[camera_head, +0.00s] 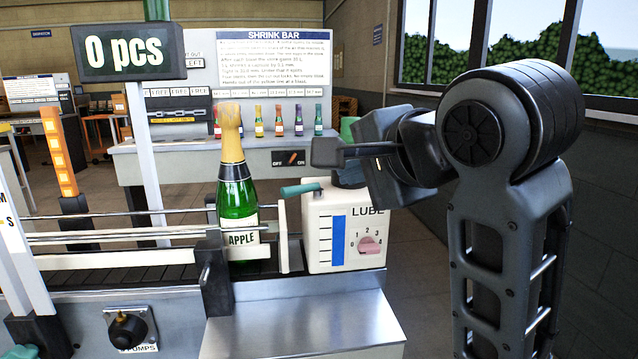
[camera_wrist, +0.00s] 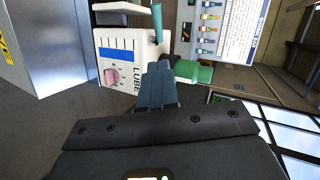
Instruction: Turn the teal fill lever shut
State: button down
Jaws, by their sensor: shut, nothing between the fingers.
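The teal fill lever (camera_head: 301,189) sits at the top of the white LUBE box (camera_head: 318,255). It lies nearly level, with its handle pointing left toward the bottle. The wrist view shows the lever (camera_wrist: 157,22) just beyond my fingertips, beside the LUBE box (camera_wrist: 118,42). My gripper (camera_head: 326,152) is shut and empty. In the head view its fingertips appear above the lever's right end, apart from it. In the wrist view the shut fingers (camera_wrist: 158,70) overlap the box's edge. Part of the box top is hidden behind my gripper.
A green foil-topped bottle (camera_head: 237,190) stands on the conveyor left of the box, beside the rails. A pink knob (camera_head: 369,245) is on the box front. A green cylinder (camera_wrist: 195,72) shows near my fingers. A metal ledge (camera_head: 300,325) lies in front.

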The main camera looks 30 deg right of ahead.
jog(key=s+a+y, duration=0.1)
jog(key=s, duration=0.1)
send_near(296, 193)
jog(key=x, duration=0.5)
jog(key=shift+x, duration=0.8)
jog(key=shift+r+g, duration=0.1)
jog(key=shift+g, duration=0.2)
